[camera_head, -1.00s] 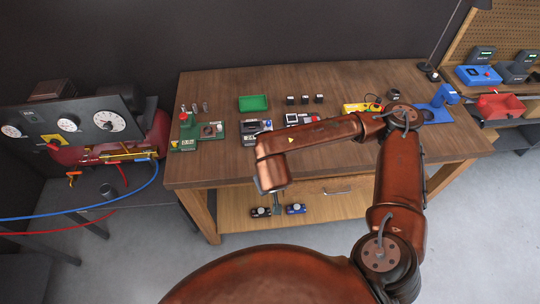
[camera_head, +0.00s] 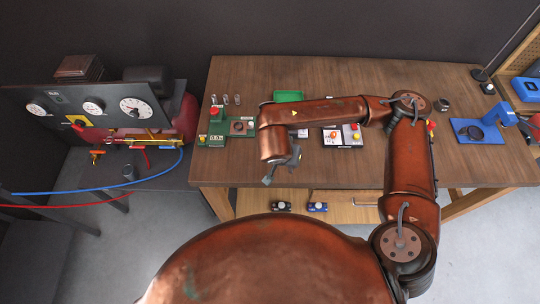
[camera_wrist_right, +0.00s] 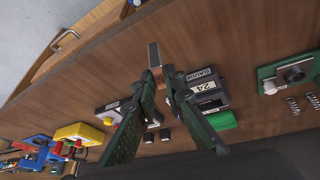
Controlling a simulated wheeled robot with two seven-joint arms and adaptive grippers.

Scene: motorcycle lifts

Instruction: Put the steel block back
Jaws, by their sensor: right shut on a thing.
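My right gripper (camera_wrist_right: 162,82) is shut on a small, slim silver-grey steel block (camera_wrist_right: 154,53), which sticks out past the fingertips in the right wrist view. In the head view the same gripper (camera_head: 278,174) hangs at the table's front edge, and the block is too small there to make out clearly. A dark box labelled GAUGE (camera_wrist_right: 207,88) lies beyond the fingers in the wrist view; in the head view my arm hides most of it. My left gripper is not in view.
The wooden table (camera_head: 340,80) holds a green fixture (camera_head: 212,138), a green tray (camera_head: 289,97), a white device with knobs (camera_head: 343,137) and a blue stand (camera_head: 480,131). A gauge panel with hoses (camera_head: 95,108) stands at the left. The table's front left is clear.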

